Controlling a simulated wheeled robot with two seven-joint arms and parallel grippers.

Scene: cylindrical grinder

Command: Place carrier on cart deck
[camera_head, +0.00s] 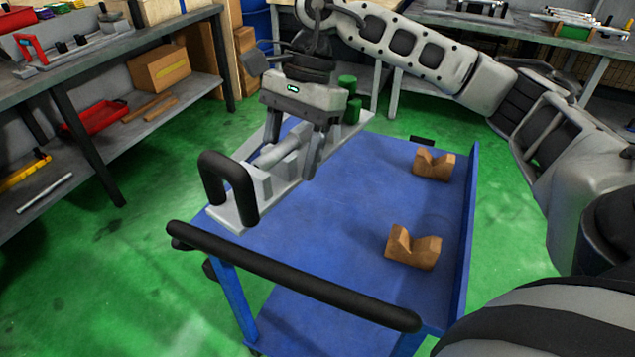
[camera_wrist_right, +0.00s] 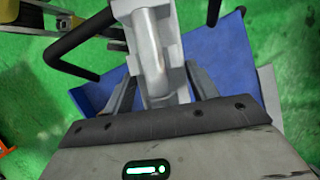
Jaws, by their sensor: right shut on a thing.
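The carrier (camera_head: 233,214) is a long pale grey tray with a black arched handle (camera_head: 228,180), grey blocks, a grey cylindrical part (camera_head: 278,152) and green cylinders (camera_head: 348,97) at its far end. My right gripper (camera_head: 293,150) is shut on the carrier around its middle, from above. The carrier lies along the left side of the blue cart deck (camera_head: 345,200), overlapping that edge; I cannot tell whether it touches the deck. In the right wrist view, the grey carrier parts (camera_wrist_right: 155,50) are between the fingers, with the blue deck (camera_wrist_right: 225,60) below. My left gripper is not in view.
Two brown V-shaped blocks (camera_head: 433,165) (camera_head: 413,248) stand on the deck's right side. A black push bar (camera_head: 290,276) crosses the cart's near end. The deck's middle is clear. A workbench (camera_head: 110,45) with a lower shelf stands left; other benches stand behind.

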